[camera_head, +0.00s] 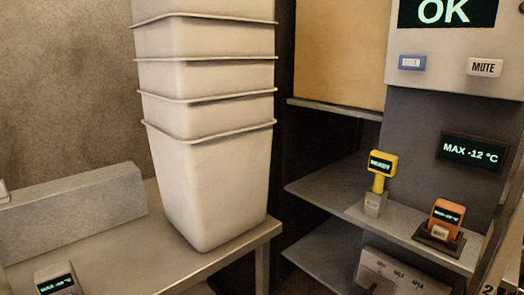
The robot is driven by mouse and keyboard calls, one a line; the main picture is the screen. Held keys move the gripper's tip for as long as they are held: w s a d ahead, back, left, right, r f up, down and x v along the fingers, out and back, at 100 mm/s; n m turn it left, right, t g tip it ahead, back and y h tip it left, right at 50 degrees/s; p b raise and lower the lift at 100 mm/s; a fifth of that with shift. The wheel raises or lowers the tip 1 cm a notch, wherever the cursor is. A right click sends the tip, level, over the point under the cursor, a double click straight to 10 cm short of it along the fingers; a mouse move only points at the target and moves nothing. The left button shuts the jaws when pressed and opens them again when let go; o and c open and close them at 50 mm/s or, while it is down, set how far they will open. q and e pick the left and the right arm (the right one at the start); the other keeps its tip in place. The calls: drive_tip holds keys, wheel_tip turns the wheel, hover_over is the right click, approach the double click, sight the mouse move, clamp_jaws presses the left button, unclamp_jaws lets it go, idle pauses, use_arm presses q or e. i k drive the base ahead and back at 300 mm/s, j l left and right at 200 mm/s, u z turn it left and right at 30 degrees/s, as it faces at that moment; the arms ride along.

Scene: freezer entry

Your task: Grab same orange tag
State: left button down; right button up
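An orange tag-like device (444,214) with a small dark display and a pale label stands on a dark base at the right of the grey shelf. The text on its display is too small to read surely. Nothing is touching it. Neither of my grippers shows in the head view.
A yellow device (381,170) stands on a grey block left of the orange one. Stacked white bins (208,185) stand on a metal table (190,262) with a small display unit (57,280) at its front left. A grey lever box (396,273) sits below the shelf (345,197). A wall panel (455,50) reads OK.

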sight(449, 215)
drive_tip(key=z, duration=1.25)
